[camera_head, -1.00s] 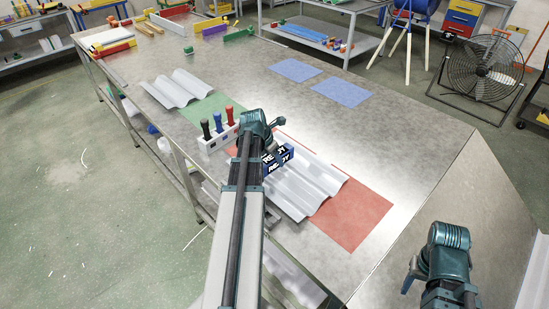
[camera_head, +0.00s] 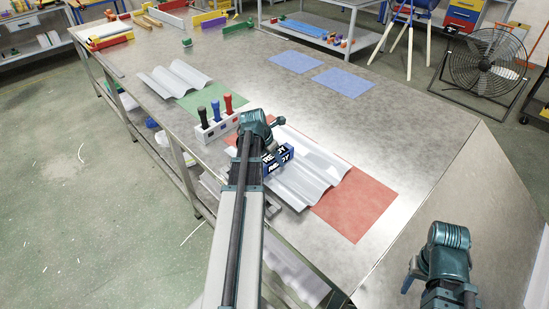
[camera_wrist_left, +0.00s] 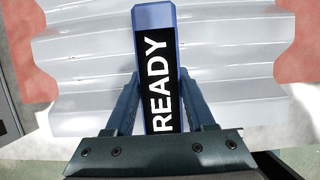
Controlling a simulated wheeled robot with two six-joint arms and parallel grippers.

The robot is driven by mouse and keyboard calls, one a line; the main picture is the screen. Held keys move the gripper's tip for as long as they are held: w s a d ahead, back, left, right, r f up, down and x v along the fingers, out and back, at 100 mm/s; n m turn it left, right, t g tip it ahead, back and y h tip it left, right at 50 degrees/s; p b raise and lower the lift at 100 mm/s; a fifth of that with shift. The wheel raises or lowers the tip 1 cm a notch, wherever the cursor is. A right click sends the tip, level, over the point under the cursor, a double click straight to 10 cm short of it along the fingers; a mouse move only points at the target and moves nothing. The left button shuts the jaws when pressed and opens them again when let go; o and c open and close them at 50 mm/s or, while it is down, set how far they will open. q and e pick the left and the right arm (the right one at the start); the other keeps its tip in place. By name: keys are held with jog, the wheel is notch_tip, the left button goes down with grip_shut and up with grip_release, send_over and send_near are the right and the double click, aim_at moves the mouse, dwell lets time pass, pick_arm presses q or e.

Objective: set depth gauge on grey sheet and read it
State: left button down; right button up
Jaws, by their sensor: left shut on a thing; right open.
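The depth gauge (camera_head: 279,160) is a blue block with a black face reading "READY"; the same word shows in the left wrist view (camera_wrist_left: 158,75). My left gripper (camera_head: 266,147) is shut on it, with a finger on each side in the left wrist view (camera_wrist_left: 160,95). The gauge is over the light grey corrugated sheet (camera_head: 312,172) on the red mat (camera_head: 360,205); I cannot tell whether it touches the ridges. My arm hides part of this sheet. My right gripper (camera_head: 409,280) is open and empty, low at the right, mostly hidden by its wrist.
A second corrugated sheet (camera_head: 174,80) lies by the green mat (camera_head: 205,101). A white holder (camera_head: 217,128) with black, blue and red-handled tools stands just left of my left arm. Two blue mats (camera_head: 343,82) lie at the far right. The bench (camera_head: 420,125) is clear at right.

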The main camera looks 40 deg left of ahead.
pick_arm(q)
jog(key=shift+f, duration=0.2)
jog(key=shift+c, duration=0.8)
grip_release()
jog(key=shift+r, duration=0.1)
jog(key=p+v, duration=1.2)
jog(key=v, duration=0.1)
jog(key=shift+r, duration=0.3)
jog(key=shift+s, duration=0.1)
